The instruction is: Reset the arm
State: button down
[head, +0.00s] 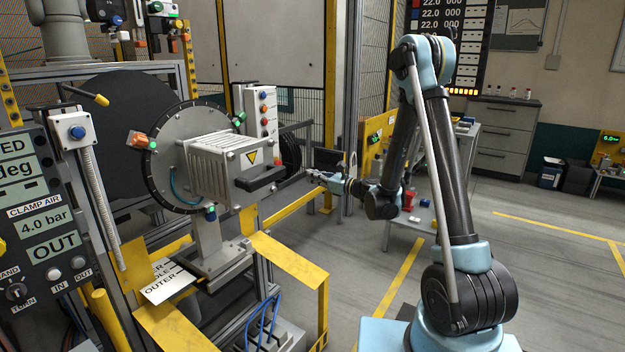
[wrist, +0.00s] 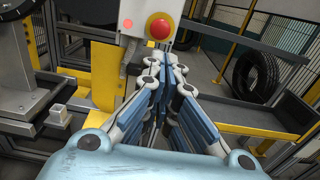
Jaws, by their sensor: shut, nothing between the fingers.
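My arm (head: 405,140) stands at the right in the head view, bent high at the elbow with its forearm hanging down. My gripper (head: 318,176) points left toward the clamp machine, with open air between it and the machine's grey ribbed housing (head: 215,170). In the wrist view my gripper (wrist: 172,75) has its blue-padded fingers drawn together at the tips, with nothing seen between them. A red push button (wrist: 159,26) on a pale box shows just beyond the fingertips; I cannot tell the gap to it.
A yellow rail frame (head: 290,265) stands in front of the clamp machine. The control panel (head: 38,225) reads OUT and 4.0 bar. The floor (head: 540,270) right of my arm is clear.

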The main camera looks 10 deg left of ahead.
jog(key=s+d+r+n+g+h, duration=0.1)
jog(key=s+d+r+n+h, duration=0.15)
jog(key=s+d+n, duration=0.45)
jog(key=s+d+r+n+g+h, duration=0.15)
jog(key=s+d+n+h, duration=0.35)
jog(key=d, duration=0.5)
jog(key=s+d+f+n+h, duration=0.2)
jog(key=s+d+n+h, duration=0.1)
jog(key=s+d, duration=0.5)
jog(key=s+d+f+n+g+h, duration=0.1)
jog(key=s+d+f+n+h, duration=0.2)
jog(key=s+d, duration=0.5)
jog(key=s+d+f+n+g+h, duration=0.1)
jog(key=s+d+f+n+h, duration=0.2)
jog(key=s+d, duration=0.6)
jog(key=shift+s+f+n, duration=0.15)
jog(key=shift+s+n, duration=0.15)
jog(key=shift+n, duration=0.5)
